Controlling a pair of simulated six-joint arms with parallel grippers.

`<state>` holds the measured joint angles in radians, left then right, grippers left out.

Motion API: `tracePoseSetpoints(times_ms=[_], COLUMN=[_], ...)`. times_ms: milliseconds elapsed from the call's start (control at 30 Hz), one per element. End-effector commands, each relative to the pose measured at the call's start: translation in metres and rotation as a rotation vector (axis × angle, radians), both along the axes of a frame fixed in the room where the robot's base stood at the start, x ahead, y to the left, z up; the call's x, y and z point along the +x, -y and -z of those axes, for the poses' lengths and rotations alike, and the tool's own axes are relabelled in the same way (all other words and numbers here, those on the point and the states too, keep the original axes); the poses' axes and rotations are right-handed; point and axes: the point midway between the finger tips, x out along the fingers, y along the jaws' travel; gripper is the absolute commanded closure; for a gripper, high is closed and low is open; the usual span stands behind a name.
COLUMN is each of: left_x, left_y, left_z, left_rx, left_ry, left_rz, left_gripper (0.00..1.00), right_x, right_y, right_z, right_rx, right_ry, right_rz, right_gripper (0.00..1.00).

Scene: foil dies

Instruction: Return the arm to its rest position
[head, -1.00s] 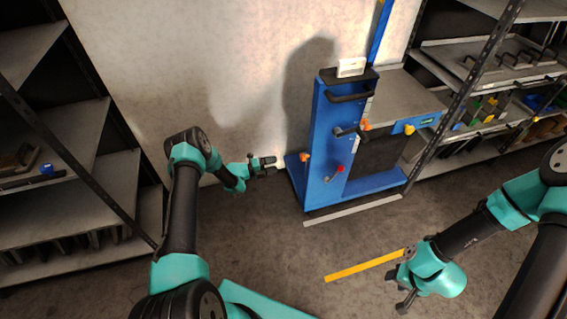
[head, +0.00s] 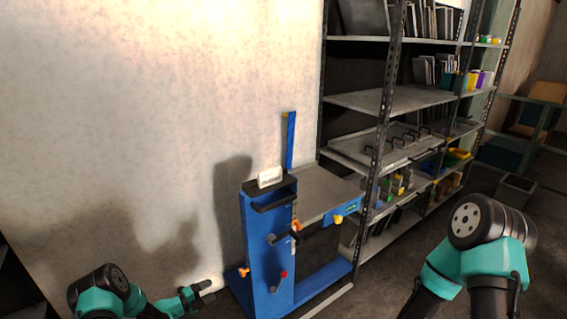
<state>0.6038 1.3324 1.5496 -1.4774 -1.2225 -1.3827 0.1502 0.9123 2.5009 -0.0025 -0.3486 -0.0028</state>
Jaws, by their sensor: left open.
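My left arm shows low in the head view, folded at the bottom left. Its gripper (head: 203,289) is open and empty, in front of the wall, just left of the blue cart. My right arm comes up at the bottom right, with an elbow joint showing. Its gripper is below the picture's edge and hidden from view.
A blue cart (head: 262,247) with a grey top plate (head: 322,192), black handle and orange and red knobs stands at the middle. A white labelled box (head: 270,177) sits on it. Tall metal shelves (head: 372,100) fill the right. A bare wall (head: 150,110) is behind my left arm.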

Motion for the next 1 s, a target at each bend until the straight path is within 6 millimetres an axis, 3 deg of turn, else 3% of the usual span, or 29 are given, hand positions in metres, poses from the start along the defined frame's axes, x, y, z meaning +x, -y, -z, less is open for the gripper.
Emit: tracePoseSetpoints(times_ms=[233,467,667,800,900,1000], left_x=[-0.012,-0.071,-0.157,-0.232,-0.28,-0.312], left_y=[0.036,0.07,0.097,0.113,0.121,0.125], left_z=[-0.008,-0.009,-0.021,-0.038,-0.053,-0.064], left_rx=[-0.217,-0.44,-0.618,-0.73,-0.791,-0.833], left_ry=[-0.514,-1.044,-1.481,-1.751,-1.889,-1.968], left_rz=[-0.227,-0.511,-0.826,-1.099,-1.285,-1.421], left_gripper=[0.35,0.35,0.35,0.35,0.35,0.35], right_x=[0.0,0.0,0.0,0.0,0.0,0.0], right_y=[0.0,0.0,0.0,0.0,0.0,0.0], right_z=[0.0,0.0,0.0,0.0,0.0,0.0], right_rx=[0.0,0.0,0.0,0.0,0.0,0.0], right_ry=[0.0,0.0,0.0,0.0,0.0,0.0], right_rz=[0.0,0.0,0.0,0.0,0.0,0.0], right_gripper=[0.57,0.57,0.57,0.57,0.57,0.57])
